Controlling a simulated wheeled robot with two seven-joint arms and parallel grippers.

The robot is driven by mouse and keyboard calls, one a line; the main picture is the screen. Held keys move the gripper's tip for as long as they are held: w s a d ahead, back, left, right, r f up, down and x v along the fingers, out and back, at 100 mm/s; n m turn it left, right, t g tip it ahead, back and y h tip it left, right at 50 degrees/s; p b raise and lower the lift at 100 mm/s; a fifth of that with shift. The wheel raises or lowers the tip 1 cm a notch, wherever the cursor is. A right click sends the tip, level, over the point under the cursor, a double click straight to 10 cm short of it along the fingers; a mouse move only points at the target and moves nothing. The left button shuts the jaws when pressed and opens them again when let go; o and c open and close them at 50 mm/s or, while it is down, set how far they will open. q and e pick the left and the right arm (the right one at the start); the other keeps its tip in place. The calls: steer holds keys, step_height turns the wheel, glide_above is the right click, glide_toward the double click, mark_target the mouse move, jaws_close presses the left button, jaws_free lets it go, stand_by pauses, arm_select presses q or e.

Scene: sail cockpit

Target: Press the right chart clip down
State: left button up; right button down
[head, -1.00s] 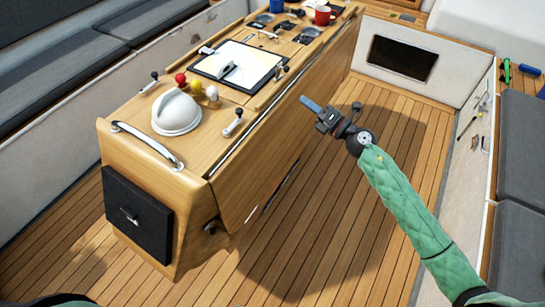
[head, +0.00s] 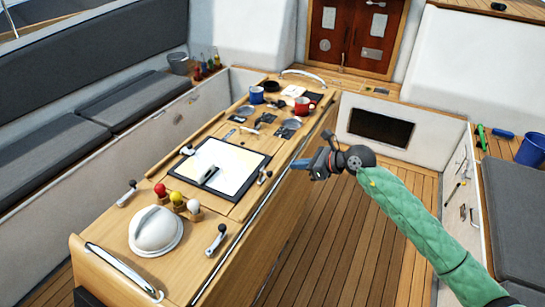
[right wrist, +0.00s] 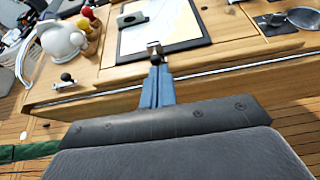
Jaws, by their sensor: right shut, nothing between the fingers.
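The chart (head: 222,160) lies on a black-bordered board on the wooden console top. The right chart clip (head: 264,177) is a small metal piece with a dark knob at the chart's right edge. It also shows in the right wrist view (right wrist: 154,49), just beyond my fingertips. Another clip (head: 187,150) is at the chart's left edge. My right gripper (head: 297,164) is shut and empty, with its blue fingers pointing left toward the right clip. In the right wrist view its fingers (right wrist: 157,72) are together, and a gap to the clip appears to remain. My left gripper is out of view.
A white dome (head: 156,231), red, yellow and white knobs, and a black-knobbed lever (head: 217,240) stand on the near console. A blue mug (head: 257,95) and a red mug (head: 303,107) stand at the far end. Open floor (head: 335,235) lies right of the console.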

glide_toward(264, 166)
steer(key=x, duration=0.4)
steer(key=shift+w+a+f, duration=0.2)
steer(key=shift+f, duration=0.1)
steer(key=shift+x, duration=0.8)
steer(key=shift+w+b, duration=0.15)
steer(key=shift+b, duration=0.15)
